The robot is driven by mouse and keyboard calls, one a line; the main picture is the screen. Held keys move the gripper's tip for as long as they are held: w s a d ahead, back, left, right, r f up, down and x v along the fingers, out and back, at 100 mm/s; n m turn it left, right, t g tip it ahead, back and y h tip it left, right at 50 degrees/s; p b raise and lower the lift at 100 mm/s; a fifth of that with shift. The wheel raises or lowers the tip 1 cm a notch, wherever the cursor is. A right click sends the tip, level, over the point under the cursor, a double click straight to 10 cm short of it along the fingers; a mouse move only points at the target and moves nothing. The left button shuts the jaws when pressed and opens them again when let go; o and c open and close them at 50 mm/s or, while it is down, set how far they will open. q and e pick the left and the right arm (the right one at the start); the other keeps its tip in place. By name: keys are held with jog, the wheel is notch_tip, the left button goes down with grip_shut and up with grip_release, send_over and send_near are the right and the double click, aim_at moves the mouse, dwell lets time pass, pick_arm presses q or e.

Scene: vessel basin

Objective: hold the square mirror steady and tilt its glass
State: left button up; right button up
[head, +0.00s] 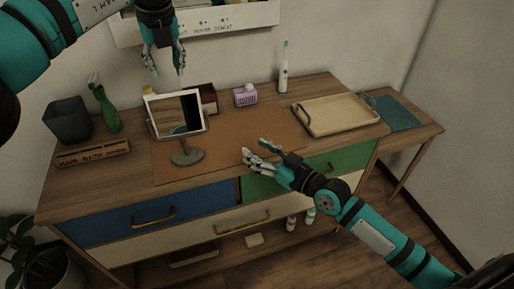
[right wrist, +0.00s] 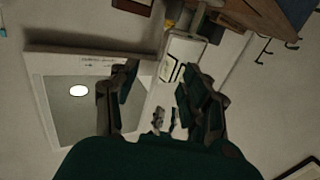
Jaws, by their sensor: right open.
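The square mirror (head: 176,116) stands on a round grey foot on the brown mat in the head view. Its glass is in a pale frame, leans back a little and reflects a dark patch. My left gripper (head: 166,68) points down above and behind the mirror's top edge, open and apart from it. My right gripper (head: 250,158) is open and empty to the right of the mirror's foot, over the mat's front part. Its spread fingers show in the right wrist view (right wrist: 160,98). I cannot make out the square mirror for certain there.
A green spray bottle (head: 106,108), dark bin (head: 69,120) and wooden box (head: 93,153) stand left. A purple box (head: 245,95), toothbrush (head: 284,70) and tray (head: 335,130) are behind and right. A wall shelf (head: 225,25) hangs above. The mat's middle (head: 225,130) is clear.

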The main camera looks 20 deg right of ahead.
jog(key=a+r+x, duration=0.1)
jog(key=r+x, duration=0.1)
jog(key=x, duration=1.5)
jog(key=shift+a+y, duration=0.15)
jog(key=shift+y, duration=0.15)
jog(key=shift+s+r, duration=0.1)
jog(key=shift+r, duration=0.05)
jog(key=shift+c, duration=0.3)
